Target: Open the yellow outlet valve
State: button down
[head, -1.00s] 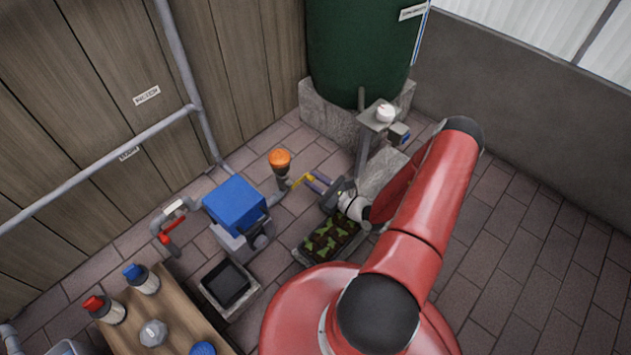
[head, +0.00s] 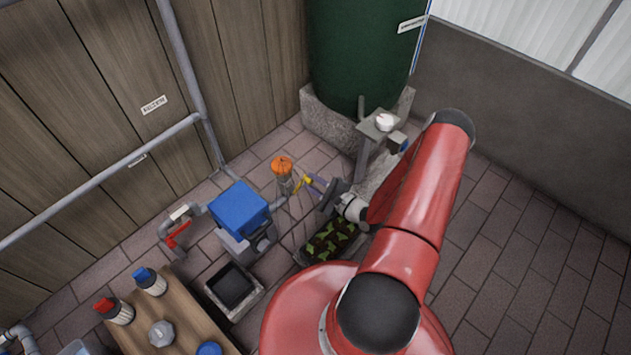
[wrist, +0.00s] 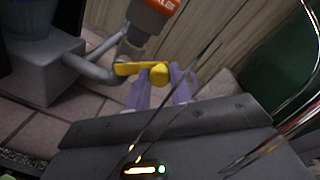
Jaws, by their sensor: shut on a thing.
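The yellow outlet valve (head: 301,184) is a small lever at the pipe below an orange-capped filter (head: 281,165). In the wrist view its yellow handle (wrist: 128,69) runs sideways, with a rounded end between my purple fingertips. My gripper (head: 311,184) reaches it from the right and is shut on the handle. In the wrist view the fingers (wrist: 160,80) stand on either side of the yellow end. The valve's body is partly hidden, and I cannot tell how far the handle is turned.
A blue-topped box (head: 240,206) stands left of the valve, with a red-handled valve (head: 179,235) beyond. A planter (head: 330,241) lies just below my gripper. The green tank (head: 361,55) and a grey post (head: 363,158) stand behind. Open paving (head: 530,240) lies at right.

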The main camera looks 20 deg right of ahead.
jog(key=shift+s+a+r+n+h+p, duration=0.15)
jog(key=shift+s+a+r+n+p, duration=0.4)
jog(key=shift+n, duration=1.15)
jog(key=shift+s+a+r+n+h+p, duration=0.1)
jog(key=shift+a+r+n+h+p, duration=0.1)
jog(key=shift+a+n, duration=1.15)
jog(key=shift+s+a+r+n+h+p, duration=0.15)
jog(key=shift+s+a+r+n+p, duration=0.2)
jog(key=shift+n, duration=1.7)
jog(key=c, duration=1.2)
grip_release()
jog(key=shift+r, duration=0.1)
jog(key=shift+c, duration=0.2)
jog(key=v, duration=0.7)
jog(key=shift+s+d, duration=0.15)
jog(key=shift+s, duration=0.15)
